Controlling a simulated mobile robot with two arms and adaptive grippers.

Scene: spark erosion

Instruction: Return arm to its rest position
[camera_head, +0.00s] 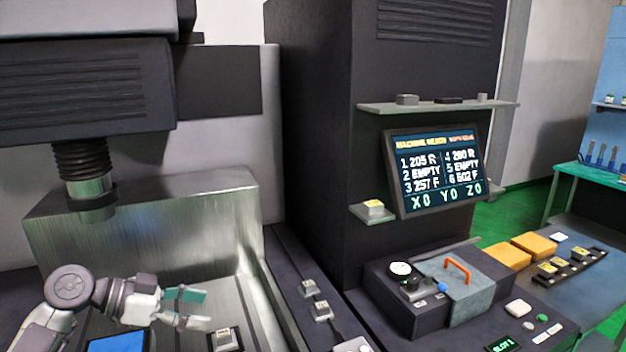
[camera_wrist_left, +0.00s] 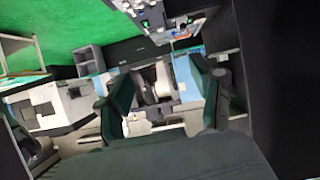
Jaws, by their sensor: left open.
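My left arm (camera_head: 70,290) comes in from the lower left in the head view. Its wrist is stretched to the right, low in front of the machine's metal tank. My left gripper (camera_head: 192,308) is open, with nothing visible between its fingers. In the left wrist view the two dark fingers (camera_wrist_left: 168,100) stand apart, with only distant, tilted parts of the room between them. My right gripper is not in view.
A small block with a light top (camera_head: 225,339) sits just right of the gripper. The metal tank (camera_head: 150,225) and spindle head (camera_head: 90,190) stand behind and above. A screen (camera_head: 435,170) and a control box with an orange handle (camera_head: 457,268) are further right.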

